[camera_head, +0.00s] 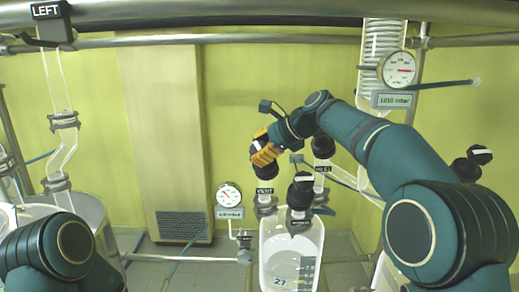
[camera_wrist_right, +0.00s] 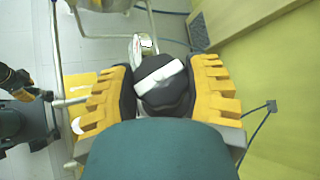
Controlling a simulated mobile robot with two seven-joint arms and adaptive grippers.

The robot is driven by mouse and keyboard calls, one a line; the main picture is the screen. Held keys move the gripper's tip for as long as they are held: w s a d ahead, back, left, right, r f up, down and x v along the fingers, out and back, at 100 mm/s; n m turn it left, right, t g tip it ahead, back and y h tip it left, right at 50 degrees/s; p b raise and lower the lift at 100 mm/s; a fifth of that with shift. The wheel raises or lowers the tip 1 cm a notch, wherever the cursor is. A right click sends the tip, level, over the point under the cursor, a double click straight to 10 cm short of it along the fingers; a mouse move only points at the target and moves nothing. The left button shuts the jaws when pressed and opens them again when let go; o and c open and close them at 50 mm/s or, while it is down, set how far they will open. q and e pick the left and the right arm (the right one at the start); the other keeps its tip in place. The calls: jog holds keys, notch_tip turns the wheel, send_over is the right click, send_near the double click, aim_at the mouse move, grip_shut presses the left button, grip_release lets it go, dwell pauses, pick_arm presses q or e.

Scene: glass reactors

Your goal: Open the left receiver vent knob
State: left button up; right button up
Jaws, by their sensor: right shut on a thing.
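The vent knob is black with a white bar across its top, and shows in the right wrist view (camera_wrist_right: 162,85). In the head view it is mostly hidden by my right gripper (camera_head: 263,152), above a VENT label (camera_head: 265,191) on the glass receiver (camera_head: 291,240). The yellow fingers of my right gripper are closed on both sides of the knob. The white bar lies slanted in the wrist view. My left gripper (camera_wrist_right: 18,85) shows small at the left edge of the right wrist view; its finger state is unclear.
Another black knob (camera_head: 300,192) stands just right of the vent knob, and one more (camera_head: 323,146) is behind it. A round gauge (camera_head: 229,196) stands to the left. A glass coil column (camera_head: 381,50) with a gauge (camera_head: 398,69) rises at the right.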

jog(key=shift+w+f+n+g, duration=0.1)
jog(key=shift+n+g, duration=0.6)
jog(key=shift+g, duration=0.2)
jog(key=shift+n+g+h, duration=0.3)
jog(key=shift+n+g, duration=0.2)
jog(key=o, duration=1.2)
jog(key=shift+a, duration=0.1)
jog(key=shift+m+t, duration=0.3)
jog(key=shift+t, duration=0.1)
jog(key=shift+m, duration=0.3)
